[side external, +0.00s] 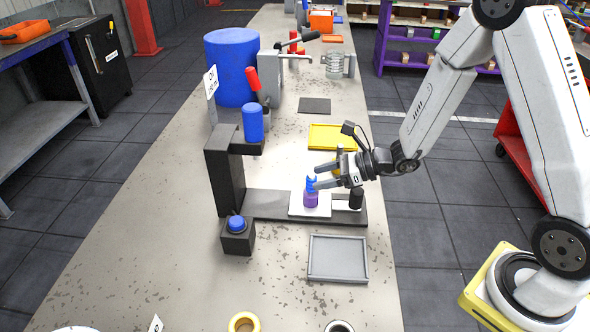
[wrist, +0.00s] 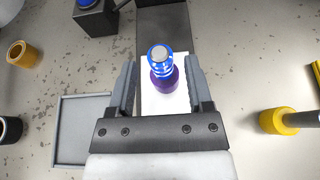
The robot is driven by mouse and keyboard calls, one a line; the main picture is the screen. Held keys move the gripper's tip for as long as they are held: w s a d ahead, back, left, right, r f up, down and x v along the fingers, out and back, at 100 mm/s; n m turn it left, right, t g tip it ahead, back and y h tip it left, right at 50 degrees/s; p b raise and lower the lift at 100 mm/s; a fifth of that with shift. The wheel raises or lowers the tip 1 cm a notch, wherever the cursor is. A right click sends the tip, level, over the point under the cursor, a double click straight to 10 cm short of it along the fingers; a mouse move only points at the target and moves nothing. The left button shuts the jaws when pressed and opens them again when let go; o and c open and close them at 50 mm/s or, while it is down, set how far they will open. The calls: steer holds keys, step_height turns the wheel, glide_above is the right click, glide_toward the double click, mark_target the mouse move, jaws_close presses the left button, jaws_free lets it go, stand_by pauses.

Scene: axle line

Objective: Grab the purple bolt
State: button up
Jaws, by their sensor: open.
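The purple bolt (side external: 311,199) stands upright on a white plate (side external: 298,209) on the dark base of a press-like fixture. Its lower part is purple and its upper part is blue. In the wrist view the bolt (wrist: 164,79) shows from above, with a grey top and blue and white bands. My gripper (side external: 323,176) is open, with its fingers pointing left close to the bolt's upper part. In the wrist view the fingers of my gripper (wrist: 161,88) lie on either side of the bolt, with visible gaps. Contact is not seen.
The fixture's dark column (side external: 224,180) with a blue cylinder (side external: 253,123) stands left of the bolt. A blue-button box (side external: 237,236) is in front of it. A grey tray (side external: 338,259) lies nearer, and a yellow tray (side external: 331,137) lies behind. Bench space at the front left is clear.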

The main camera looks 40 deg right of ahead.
mark_target(304, 192)
steer(key=shift+x, duration=2.35)
steer(key=shift+c, duration=0.3)
jaws_close()
